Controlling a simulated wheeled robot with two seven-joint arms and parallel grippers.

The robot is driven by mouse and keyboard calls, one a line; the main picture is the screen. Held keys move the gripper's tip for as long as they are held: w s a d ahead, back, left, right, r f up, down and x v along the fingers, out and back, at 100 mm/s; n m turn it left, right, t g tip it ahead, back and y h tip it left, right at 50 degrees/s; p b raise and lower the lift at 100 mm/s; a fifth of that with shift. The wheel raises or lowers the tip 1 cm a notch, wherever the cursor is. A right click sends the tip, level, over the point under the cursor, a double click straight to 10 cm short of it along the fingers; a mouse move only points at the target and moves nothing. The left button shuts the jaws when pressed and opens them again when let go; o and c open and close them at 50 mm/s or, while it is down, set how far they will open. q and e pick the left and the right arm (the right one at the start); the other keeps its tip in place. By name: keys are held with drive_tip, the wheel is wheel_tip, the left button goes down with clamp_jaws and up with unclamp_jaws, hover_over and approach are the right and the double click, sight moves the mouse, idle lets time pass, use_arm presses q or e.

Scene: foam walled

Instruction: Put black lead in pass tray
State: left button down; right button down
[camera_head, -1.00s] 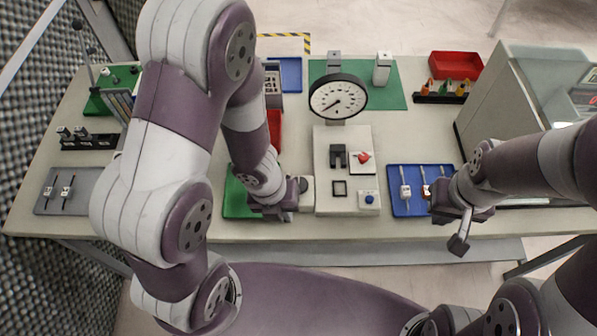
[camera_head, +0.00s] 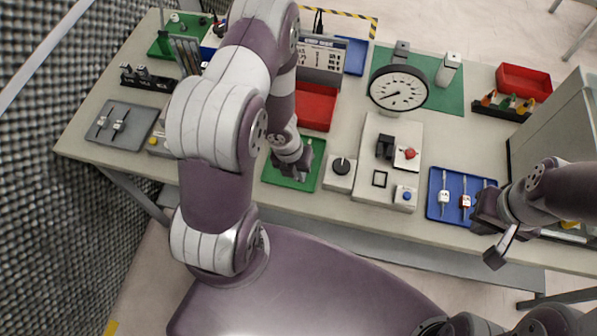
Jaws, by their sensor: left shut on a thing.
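A green tray (camera_head: 279,176), likely the pass tray, lies at the front edge of the bench. My left gripper (camera_head: 303,172) is over its upper right part, left of a small box with a black knob (camera_head: 341,168). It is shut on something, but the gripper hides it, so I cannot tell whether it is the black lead. Two dark leads (camera_head: 110,122) lie in a grey tray (camera_head: 127,139) at the left.
A test fixture (camera_head: 371,189) with a dial gauge (camera_head: 398,88) stands right of the knob box. A red tray (camera_head: 316,107) lies behind the green tray. A red bin (camera_head: 523,81) and a grey cabinet (camera_head: 560,125) stand at the right.

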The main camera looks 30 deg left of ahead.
use_arm(q)
drive_tip(key=shift+w+d+f, duration=0.1)
drive_tip(key=shift+w+f, duration=0.05)
drive_tip(key=shift+w, duration=0.05)
drive_tip(key=shift+f, duration=0.15)
drive_tip(key=c, duration=1.3)
unclamp_jaws()
drive_tip(key=shift+s, duration=0.1)
